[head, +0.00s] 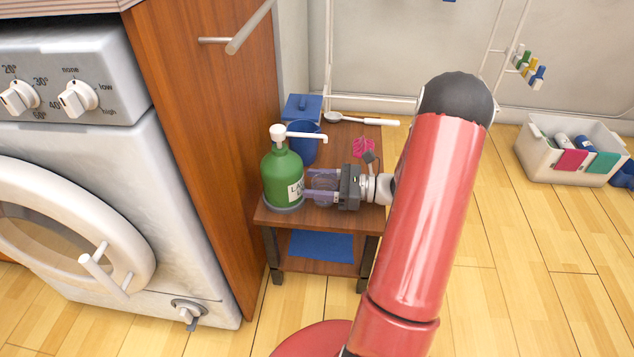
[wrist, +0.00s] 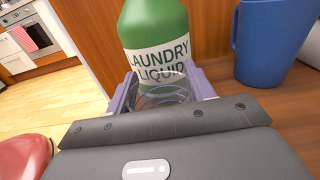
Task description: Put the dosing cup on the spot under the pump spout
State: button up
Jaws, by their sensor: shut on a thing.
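The green pump bottle (head: 283,175) labelled laundry liquid stands at the left of the small wooden table, its white spout (head: 307,135) pointing right. In the wrist view the bottle (wrist: 153,25) is straight ahead, just beyond my fingers. My gripper (head: 322,186) reaches in from the right, low over the table, below the spout. It is shut on the clear dosing cup (wrist: 165,92), which sits between the two purple fingers. The cup is close to the bottle; whether it touches the table or the bottle I cannot tell. The spot under the spout is hidden.
A blue jug (head: 303,145) stands behind the bottle and a blue box (head: 301,107) is farther back. A pink thing (head: 363,147) and a white-handled scoop (head: 362,120) lie at the table's back. The wooden cabinet side (head: 215,120) rises close on the left.

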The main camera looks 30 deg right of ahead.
jog(key=shift+f, duration=0.2)
jog(key=o, duration=1.1)
jog(key=shift+c, duration=0.2)
jog(key=v, duration=0.7)
jog(key=shift+s+d+p, duration=0.25)
jog(key=shift+d+p, duration=0.1)
